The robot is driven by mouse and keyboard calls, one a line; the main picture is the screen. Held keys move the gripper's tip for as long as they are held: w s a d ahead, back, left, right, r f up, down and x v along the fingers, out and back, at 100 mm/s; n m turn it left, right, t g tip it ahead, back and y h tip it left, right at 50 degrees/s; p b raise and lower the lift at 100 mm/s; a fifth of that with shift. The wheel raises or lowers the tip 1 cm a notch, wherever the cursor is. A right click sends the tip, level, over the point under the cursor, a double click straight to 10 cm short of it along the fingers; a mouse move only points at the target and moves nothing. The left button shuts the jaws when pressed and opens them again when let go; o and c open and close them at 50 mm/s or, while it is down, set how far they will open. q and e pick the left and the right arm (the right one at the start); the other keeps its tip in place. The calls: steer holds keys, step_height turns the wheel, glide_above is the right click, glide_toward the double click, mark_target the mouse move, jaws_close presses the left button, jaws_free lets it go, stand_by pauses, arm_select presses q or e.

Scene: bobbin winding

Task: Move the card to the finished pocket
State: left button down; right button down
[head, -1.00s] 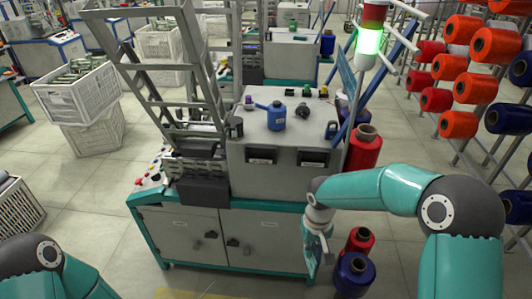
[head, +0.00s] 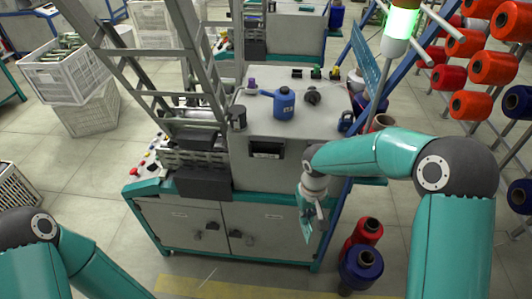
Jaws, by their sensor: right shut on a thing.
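My right gripper (head: 311,208) hangs pointing down in front of the right side of the grey winding machine (head: 250,172). It is shut on a thin pale teal piece, apparently the card (head: 306,230), which hangs below it. The card is small and partly covered by the fingers, so its print cannot be read. A dark pocket (head: 267,149) with a pale label is on the machine's front, up and left of the gripper. A second pocket is hidden behind my right wrist. My left gripper is out of view; only its arm shows at the lower left.
A blue oil can (head: 283,103) and small parts stand on the machine top. A red cone (head: 368,231) and a blue cone (head: 361,268) stand on the floor at right. A thread rack (head: 470,75) is at far right, and a light tower (head: 400,30) rises above.

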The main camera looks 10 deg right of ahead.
steer(key=shift+s+d, duration=0.1)
steer(key=shift+d, duration=0.15)
